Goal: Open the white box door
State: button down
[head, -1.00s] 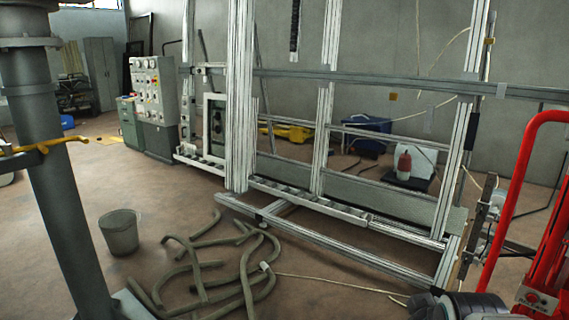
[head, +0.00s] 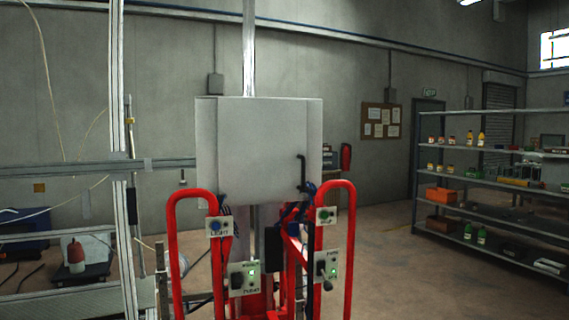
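The white box (head: 205,150) is mounted upright on a metal post in the middle of the head view. Its door (head: 250,150) faces me and looks shut. A dark handle (head: 301,172) sits at the door's lower right. My gripper is not in view, so I cannot see whether it is open or shut.
Red tube frames (head: 171,240) with switch boxes (head: 243,275) stand below and in front of the box. A metal frame (head: 123,200) stands at left. Shelves (head: 490,205) with bottles and bins stand at right. Floor (head: 390,260) before the shelves looks clear.

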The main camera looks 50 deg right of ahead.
aim_at(262, 141)
jog(key=z, duration=1.4)
jog(key=k+l, duration=0.05)
